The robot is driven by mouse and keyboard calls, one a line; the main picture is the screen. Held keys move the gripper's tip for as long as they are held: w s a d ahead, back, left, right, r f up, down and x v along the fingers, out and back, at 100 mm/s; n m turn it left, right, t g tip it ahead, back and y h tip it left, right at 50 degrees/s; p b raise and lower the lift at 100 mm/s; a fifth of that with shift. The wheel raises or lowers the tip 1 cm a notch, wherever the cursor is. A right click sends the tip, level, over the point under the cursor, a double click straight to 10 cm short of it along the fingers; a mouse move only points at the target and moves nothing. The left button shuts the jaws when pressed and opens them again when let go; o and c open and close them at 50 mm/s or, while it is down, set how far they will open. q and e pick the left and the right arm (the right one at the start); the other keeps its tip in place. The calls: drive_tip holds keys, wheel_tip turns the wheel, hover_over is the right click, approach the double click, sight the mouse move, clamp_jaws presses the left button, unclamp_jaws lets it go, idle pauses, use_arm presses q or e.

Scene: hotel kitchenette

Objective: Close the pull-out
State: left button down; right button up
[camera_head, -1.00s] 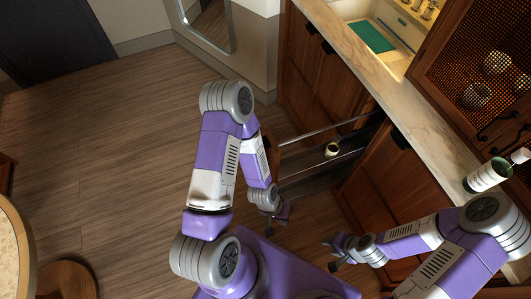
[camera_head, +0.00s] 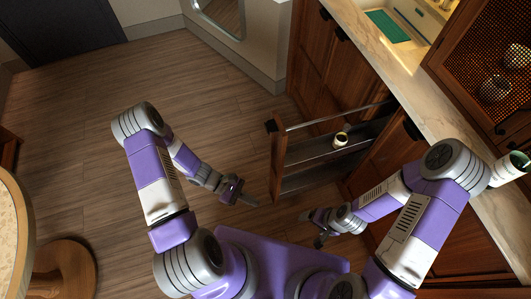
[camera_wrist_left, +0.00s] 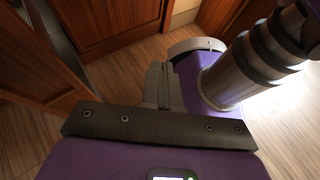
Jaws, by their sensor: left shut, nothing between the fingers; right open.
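The pull-out stands open in the head view, sticking out from the lower cabinets into the room. Its wooden front panel (camera_head: 278,165) faces left, and metal rails run back to the cabinet. A small jar (camera_head: 340,140) sits inside it. My left gripper (camera_head: 252,201) is shut and empty, in front of the panel's lower end and apart from it. In the left wrist view its shut fingers (camera_wrist_left: 158,85) point toward wooden fronts. My right gripper (camera_head: 312,226) is open and empty, just below the pull-out's near side.
A round table (camera_head: 12,240) and stool (camera_head: 65,268) stand at the left. The wooden floor (camera_head: 80,130) left of the pull-out is clear.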

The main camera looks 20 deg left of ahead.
use_arm(q)
drive_tip(key=w+a+r+n+t+h, duration=0.2)
drive_tip(key=w+a+n+t+h, duration=0.1)
drive_tip(key=w+a+n+t, duration=0.25)
drive_tip(key=n+t+b, duration=0.2)
drive_tip(key=n+t, duration=0.1)
drive_tip(key=t, duration=0.3)
approach(274, 148)
drive_tip(key=shift+g, duration=0.25)
drive_tip(key=x, duration=0.2)
drive_tip(key=b+x, duration=0.1)
drive_tip(key=x, duration=0.3)
drive_tip(key=shift+w+d+r+b, duration=0.1)
drive_tip(key=shift+d+r+b, duration=0.2)
drive_tip(key=shift+r+b, duration=0.1)
drive_tip(key=shift+w+d, duration=0.1)
drive_tip(key=shift+w+d, duration=0.1)
